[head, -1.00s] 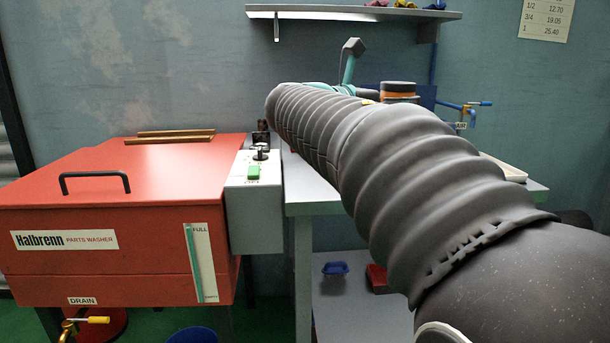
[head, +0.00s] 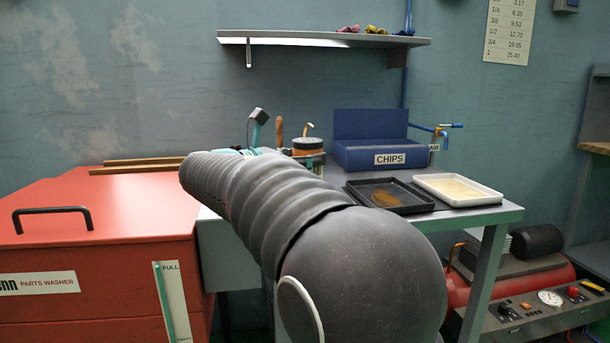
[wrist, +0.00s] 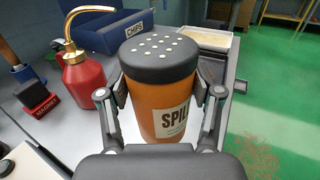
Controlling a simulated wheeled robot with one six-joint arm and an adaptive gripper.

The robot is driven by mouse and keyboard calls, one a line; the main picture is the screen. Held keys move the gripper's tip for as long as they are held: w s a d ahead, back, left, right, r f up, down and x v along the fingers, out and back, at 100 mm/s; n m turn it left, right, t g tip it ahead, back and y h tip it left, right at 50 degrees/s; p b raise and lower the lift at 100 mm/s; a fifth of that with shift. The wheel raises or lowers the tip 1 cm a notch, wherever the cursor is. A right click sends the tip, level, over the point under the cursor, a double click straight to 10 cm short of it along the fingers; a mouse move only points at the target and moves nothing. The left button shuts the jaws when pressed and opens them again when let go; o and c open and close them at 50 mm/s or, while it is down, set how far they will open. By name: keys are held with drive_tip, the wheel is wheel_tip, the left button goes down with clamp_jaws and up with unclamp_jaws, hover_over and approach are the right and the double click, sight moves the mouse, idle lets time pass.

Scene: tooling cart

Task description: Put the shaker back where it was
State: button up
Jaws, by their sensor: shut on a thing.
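The shaker is an orange cylinder with a black perforated lid and a white label starting "SPIL". It fills the middle of the wrist view (wrist: 165,100) upright, and its top part shows above my arm in the head view (head: 307,146). My gripper (wrist: 162,95) is shut on it, one finger on each side. The shaker's base is hidden, so I cannot tell whether it touches the bench (head: 490,216). A red can with a brass spout (wrist: 84,75) stands just left of the shaker in the wrist view.
A blue CHIPS bin (head: 370,155), a black tray (head: 412,209) and a white tray (head: 470,200) are on the bench. A magnet block (wrist: 38,100) lies left of the red can. The red parts washer (head: 130,220) is at left. My arm hides much of the bench.

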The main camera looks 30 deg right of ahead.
drive_tip(key=shift+f, duration=1.9)
drive_tip(key=shift+f, duration=0.1)
drive_tip(key=o, duration=1.4)
drive_tip(key=shift+f, duration=0.1)
drive_tip(key=shift+r, duration=0.2)
drive_tip(key=a, duration=0.4)
drive_tip(key=s+a, duration=0.1)
drive_tip(key=a, duration=0.3)
drive_tip(key=s+a, duration=0.1)
drive_tip(key=a, duration=0.2)
drive_tip(key=shift+s+a, duration=0.2)
drive_tip(key=shift+a, duration=0.2)
